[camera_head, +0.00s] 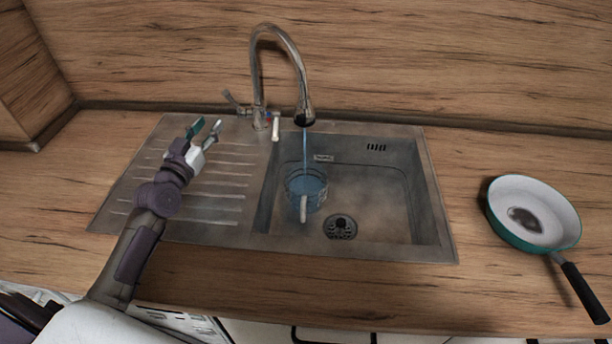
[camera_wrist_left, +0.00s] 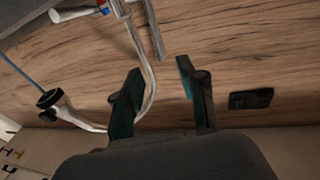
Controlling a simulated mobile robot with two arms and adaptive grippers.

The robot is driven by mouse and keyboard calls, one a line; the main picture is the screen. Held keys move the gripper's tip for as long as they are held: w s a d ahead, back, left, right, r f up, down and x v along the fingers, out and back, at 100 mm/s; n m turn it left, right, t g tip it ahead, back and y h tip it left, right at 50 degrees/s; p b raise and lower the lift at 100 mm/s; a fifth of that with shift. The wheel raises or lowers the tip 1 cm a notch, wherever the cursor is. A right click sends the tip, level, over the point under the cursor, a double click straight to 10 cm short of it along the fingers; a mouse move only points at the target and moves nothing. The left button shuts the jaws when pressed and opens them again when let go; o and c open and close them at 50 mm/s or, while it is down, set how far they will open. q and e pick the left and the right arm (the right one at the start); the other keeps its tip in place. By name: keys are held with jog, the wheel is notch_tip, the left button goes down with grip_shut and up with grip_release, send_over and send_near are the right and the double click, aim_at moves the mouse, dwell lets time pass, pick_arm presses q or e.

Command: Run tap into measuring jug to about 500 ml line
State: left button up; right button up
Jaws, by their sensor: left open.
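The chrome tap (camera_head: 257,82) stands behind the sink, its arched spout pointing down over the basin. A thin blue stream of water (camera_head: 305,145) falls from it into the clear measuring jug (camera_head: 293,190). The jug stands in the basin with its handle toward me and bluish water inside; I cannot read its level or lines. A pale lever (camera_head: 276,128) with a red and blue mark sits at the tap's base. My left gripper (camera_head: 205,127) is open and empty above the draining board, left of the tap. The tap's spout (camera_wrist_left: 148,80) also shows in the left wrist view.
The ribbed draining board (camera_head: 215,195) lies left of the basin (camera_head: 400,200), whose drain (camera_head: 340,227) is right of the jug. A green-rimmed white pan (camera_head: 535,190) sits on the counter at the right. A dark wall plate (camera_wrist_left: 250,98) shows in the left wrist view.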

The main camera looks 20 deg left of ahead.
aim_at(229, 100)
dwell(0.4)
pick_arm(q)
jog(key=shift+g, duration=0.6)
jog(key=w+p, duration=0.1)
jog(key=w, duration=0.2)
jog(key=w+r, duration=0.1)
jog(key=w, duration=0.3)
jog(key=w+r+p, duration=0.1)
jog(key=w, duration=0.3)
jog(key=shift+w+a+p, duration=0.15)
jog(key=shift+w+p, duration=0.1)
jog(key=shift+p, duration=0.05)
grip_shut()
